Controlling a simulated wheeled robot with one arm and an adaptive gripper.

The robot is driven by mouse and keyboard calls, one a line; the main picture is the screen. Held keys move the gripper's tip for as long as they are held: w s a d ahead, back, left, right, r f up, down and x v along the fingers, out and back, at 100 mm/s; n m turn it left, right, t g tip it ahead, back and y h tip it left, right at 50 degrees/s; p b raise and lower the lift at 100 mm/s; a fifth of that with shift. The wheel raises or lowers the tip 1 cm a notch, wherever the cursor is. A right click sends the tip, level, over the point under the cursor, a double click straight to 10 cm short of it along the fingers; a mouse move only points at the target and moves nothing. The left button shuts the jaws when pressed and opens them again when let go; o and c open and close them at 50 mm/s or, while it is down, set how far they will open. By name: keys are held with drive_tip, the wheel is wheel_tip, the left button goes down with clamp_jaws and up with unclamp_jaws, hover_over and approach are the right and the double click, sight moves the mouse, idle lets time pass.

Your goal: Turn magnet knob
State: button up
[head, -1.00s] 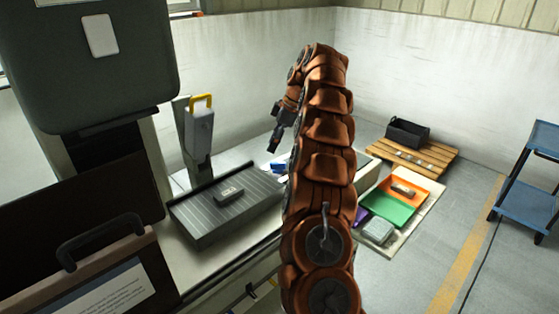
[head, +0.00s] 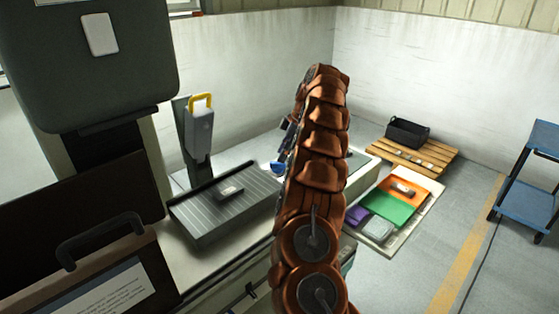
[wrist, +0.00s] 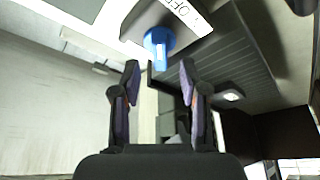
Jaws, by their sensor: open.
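The blue magnet knob (wrist: 158,40) shows in the wrist view, on the end of a dark block with a white label (wrist: 188,14) that seems to read OFF. In the head view the knob (head: 277,168) is a small blue shape at the right end of the ribbed plate (head: 205,228), partly behind my arm. My gripper (wrist: 160,82) is open and empty. Its two fingers point towards the knob, which lies just beyond the fingertips and between their lines, apart from them. In the head view my arm hides most of the gripper.
A small metal block (head: 229,191) lies on the ribbed plate. A grey post unit with a yellow handle (head: 200,103) stands behind it. On the floor right are a pallet (head: 440,155) with a black bin (head: 407,133), coloured trays (head: 390,207) and a blue cart (head: 527,200).

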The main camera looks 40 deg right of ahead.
sight(278, 166)
drive_tip(key=shift+p+x, duration=0.4)
drive_tip(key=shift+x, duration=1.4)
clamp_jaws()
